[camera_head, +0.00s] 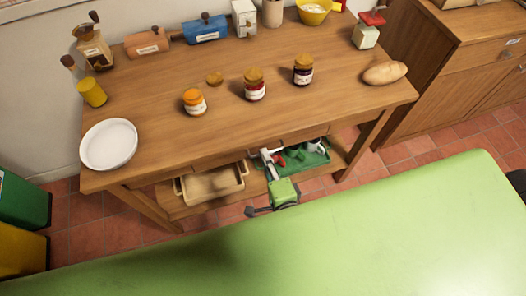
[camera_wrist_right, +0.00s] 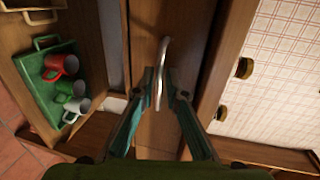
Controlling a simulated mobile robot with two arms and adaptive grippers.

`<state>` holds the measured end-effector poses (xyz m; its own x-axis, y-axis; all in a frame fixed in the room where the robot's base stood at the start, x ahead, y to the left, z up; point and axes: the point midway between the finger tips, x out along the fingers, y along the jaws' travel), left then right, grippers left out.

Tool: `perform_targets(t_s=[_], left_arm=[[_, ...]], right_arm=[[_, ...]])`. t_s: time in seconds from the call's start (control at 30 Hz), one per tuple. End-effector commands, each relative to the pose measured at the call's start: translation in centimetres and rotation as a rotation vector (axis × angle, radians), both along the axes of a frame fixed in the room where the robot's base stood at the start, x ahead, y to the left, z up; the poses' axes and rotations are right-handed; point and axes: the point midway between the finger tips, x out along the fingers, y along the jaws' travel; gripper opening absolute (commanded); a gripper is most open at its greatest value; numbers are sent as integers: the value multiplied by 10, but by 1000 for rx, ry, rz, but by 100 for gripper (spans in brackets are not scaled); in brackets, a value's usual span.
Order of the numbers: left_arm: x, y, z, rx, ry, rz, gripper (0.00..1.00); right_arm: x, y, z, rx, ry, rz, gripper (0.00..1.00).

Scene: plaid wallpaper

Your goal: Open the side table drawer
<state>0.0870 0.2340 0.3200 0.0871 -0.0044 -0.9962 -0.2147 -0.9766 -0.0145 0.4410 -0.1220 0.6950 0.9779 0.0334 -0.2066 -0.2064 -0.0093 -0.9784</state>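The wooden side table (camera_head: 330,90) stands in front of me in the head view. Its drawer front (camera_wrist_right: 150,125) fills the middle of the right wrist view, with a curved metal handle (camera_wrist_right: 162,62) on it. The drawer looks closed. My right gripper (camera_wrist_right: 167,85) is at the handle, one finger on each side of it. A gap shows between the fingertips; I cannot tell whether either finger touches the handle. In the head view the right gripper (camera_head: 267,155) is small, at the table's front edge, and partly hides the handle area. My left gripper is not in view.
On the tabletop are several jars (camera_head: 255,85), a white plate (camera_head: 108,144) and bread (camera_head: 385,73). The lower shelf holds a wooden tray (camera_head: 213,184) and a green tray (camera_head: 312,163) with mugs. A wooden cabinet (camera_head: 455,75) stands right. A green surface (camera_head: 330,245) lies nearer me.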

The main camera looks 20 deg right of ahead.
Motion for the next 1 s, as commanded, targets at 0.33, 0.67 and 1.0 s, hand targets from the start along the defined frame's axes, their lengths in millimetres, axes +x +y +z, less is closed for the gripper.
perform_targets(t_s=[0.33,0.67,1.0], left_arm=[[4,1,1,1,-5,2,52],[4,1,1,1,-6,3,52],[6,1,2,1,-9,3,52]], right_arm=[[23,1,-5,0,1,0,12],[23,1,-6,0,1,0,0],[23,1,-6,-1,2,1,0]])
